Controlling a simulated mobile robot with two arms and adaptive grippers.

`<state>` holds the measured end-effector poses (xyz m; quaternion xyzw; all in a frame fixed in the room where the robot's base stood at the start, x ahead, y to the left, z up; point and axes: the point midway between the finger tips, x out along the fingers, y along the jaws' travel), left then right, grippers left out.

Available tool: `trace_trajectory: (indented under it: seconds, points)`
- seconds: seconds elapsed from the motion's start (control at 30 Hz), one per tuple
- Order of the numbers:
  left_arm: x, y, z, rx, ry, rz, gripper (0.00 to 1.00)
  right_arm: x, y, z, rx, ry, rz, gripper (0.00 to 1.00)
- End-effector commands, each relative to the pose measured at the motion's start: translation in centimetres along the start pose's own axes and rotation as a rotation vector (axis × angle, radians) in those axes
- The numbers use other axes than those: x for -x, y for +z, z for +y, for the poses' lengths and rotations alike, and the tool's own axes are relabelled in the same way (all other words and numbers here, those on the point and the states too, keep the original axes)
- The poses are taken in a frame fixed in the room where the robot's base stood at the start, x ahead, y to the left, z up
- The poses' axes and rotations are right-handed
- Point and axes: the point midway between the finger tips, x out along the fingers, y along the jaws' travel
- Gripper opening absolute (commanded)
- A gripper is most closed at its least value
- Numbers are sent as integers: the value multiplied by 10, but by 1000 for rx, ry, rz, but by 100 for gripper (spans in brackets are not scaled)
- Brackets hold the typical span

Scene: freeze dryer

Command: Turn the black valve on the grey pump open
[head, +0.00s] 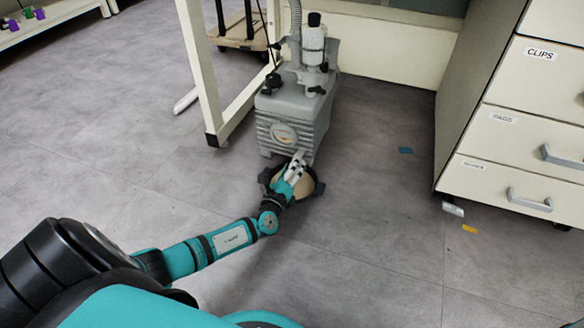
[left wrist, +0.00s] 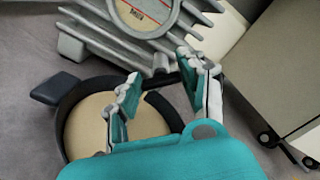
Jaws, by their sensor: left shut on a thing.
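The grey pump (head: 290,118) stands on the floor with a round gauge on its front; its finned front fills the top of the left wrist view (left wrist: 205,25). My left gripper (head: 297,167) is at the pump's lower front. In the left wrist view its two fingertips (left wrist: 158,74) stand apart, around a dark part low on the pump's front. This looks like the black valve (left wrist: 165,79), which is small and mostly hidden, so its turn position cannot be told. My right gripper is not in view.
A round black-rimmed pan (head: 318,188) with a beige inside lies on the floor under my left gripper. A white table leg (head: 205,85) stands left of the pump, a drawer cabinet (head: 520,130) at the right. Small flat pieces lie on the floor near the cabinet.

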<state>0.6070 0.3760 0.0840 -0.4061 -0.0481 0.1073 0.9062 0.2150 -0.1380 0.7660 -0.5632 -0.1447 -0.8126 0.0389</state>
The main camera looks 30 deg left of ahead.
Motion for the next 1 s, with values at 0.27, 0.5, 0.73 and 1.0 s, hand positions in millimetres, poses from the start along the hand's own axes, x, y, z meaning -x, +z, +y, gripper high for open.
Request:
trace_trajectory:
  seconds: [0.27, 0.5, 0.73, 1.0]
  points:
    - [0, 0, 2, 261, 1, 0, 9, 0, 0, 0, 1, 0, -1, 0]
    - [1, -1, 3, 471, 2, 0, 9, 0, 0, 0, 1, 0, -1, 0]
    - [1, -1, 3, 622, 2, 1, 9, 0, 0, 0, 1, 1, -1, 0]
    - [1, -2, 3, 718, 2, 1, 9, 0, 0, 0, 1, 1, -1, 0]
